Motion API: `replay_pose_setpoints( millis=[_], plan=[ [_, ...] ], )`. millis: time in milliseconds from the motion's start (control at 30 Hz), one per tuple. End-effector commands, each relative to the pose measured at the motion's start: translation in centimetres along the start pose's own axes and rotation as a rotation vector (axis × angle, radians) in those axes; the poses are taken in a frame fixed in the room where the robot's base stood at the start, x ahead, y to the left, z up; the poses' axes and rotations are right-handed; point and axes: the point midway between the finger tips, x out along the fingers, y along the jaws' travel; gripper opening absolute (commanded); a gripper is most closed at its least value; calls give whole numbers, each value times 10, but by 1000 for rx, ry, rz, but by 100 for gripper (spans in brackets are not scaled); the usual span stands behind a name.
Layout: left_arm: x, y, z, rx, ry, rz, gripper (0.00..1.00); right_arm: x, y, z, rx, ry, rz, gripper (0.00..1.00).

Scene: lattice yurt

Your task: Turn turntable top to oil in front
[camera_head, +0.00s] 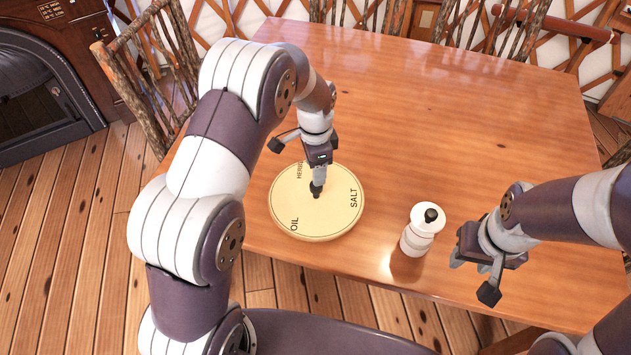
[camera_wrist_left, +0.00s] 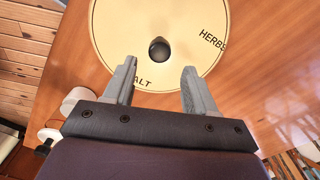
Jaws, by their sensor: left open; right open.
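The round, pale turntable top (camera_head: 330,222) sits on the wooden table. It bears the words OIL at the front left, SALT at the right and HERBS at the back left. A dark knob (camera_head: 316,190) stands at its middle. My left gripper (camera_head: 319,178) points down above the turntable, near the knob. In the left wrist view its fingers (camera_wrist_left: 160,68) are apart, and the knob (camera_wrist_left: 159,49) shows just beyond the gap between them; contact cannot be told. The OIL label is out of that view. My right gripper (camera_head: 472,277) is open and empty near the table's front edge.
A white mill with a black knob (camera_head: 421,232) stands on the table (camera_head: 450,120) between the turntable and my right gripper. The table's back and middle are clear. Branch-framed chairs (camera_head: 150,75) stand around it, and a dark stove (camera_head: 40,85) is at the far left.

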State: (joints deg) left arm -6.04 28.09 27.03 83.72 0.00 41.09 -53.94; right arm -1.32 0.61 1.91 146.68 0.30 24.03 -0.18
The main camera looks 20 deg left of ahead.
Motion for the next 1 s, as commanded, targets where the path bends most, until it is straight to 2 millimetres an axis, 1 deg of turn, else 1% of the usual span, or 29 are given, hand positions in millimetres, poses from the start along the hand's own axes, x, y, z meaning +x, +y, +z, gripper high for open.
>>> replay_pose_setpoints(
  millis=[33, 100, 233, 367, 767, 867, 900, 933, 1000],
  plan=[
    [-11, 0, 0, 0, 2, -2, 56, 2, 0, 0, 0, 0, 0, 43],
    [-25, 0, 0, 0, 1, -2, 56, 3, 0, 0, 0, 0, 0, 43],
    [-40, 0, 0, 0, 0, -1, 56, 4, 0, 0, 0, 0, 0, 43],
    [-45, 0, 0, 0, -1, 1, 56, 4, 0, 0, 0, 0, 0, 43],
    [-44, 0, 0, -3, -1, 1, 56, 4, 0, 0, 0, 0, 0, 43],
    [-44, -3, -2, -87, 11, -14, 56, 4, 0, 0, 0, 0, 0, 43],
    [-38, 0, 0, -167, 12, -14, 56, 4, 0, 0, 0, 0, 0, 43],
    [-31, 8, 6, -244, 6, -6, 56, 4, 0, 0, 0, 0, 0, 43],
    [-30, 30, 24, -438, 7, -5, 56, 4, 0, 0, 0, 0, 0, 43]
  ],
)
